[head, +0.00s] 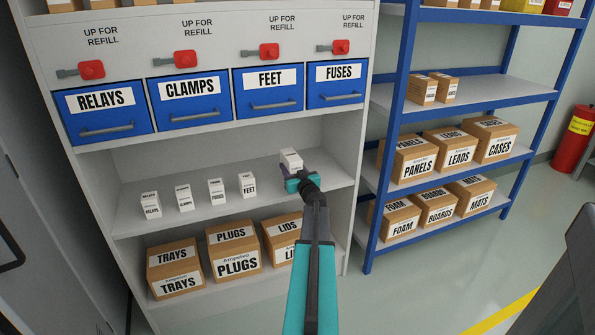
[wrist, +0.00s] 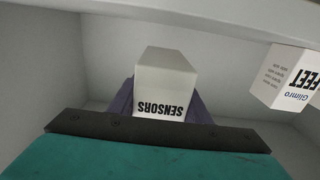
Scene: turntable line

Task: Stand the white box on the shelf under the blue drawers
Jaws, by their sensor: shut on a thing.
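The white box (head: 291,158) is at my gripper (head: 297,180), over the right part of the shelf (head: 140,222) under the blue drawers (head: 190,100). In the wrist view the white box (wrist: 163,85) reads "SENSORS", upside down in that picture, between the jaws. My gripper is shut on it. I cannot tell whether its base touches the shelf. Small white boxes marked RELAYS (head: 151,205), CLAMPS (head: 184,198), FUSES (head: 216,191) and FEET (head: 247,185) stand in a row to its left. The FEET box also shows in the wrist view (wrist: 287,78).
Brown cartons TRAYS (head: 174,271), PLUGS (head: 237,265) and LIDS (head: 283,237) stand on the shelf below. Red levers (head: 185,58) sit above the drawers. A blue-framed rack (head: 394,125) with cartons stands right. The shelf's front between the FEET box and my gripper is clear.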

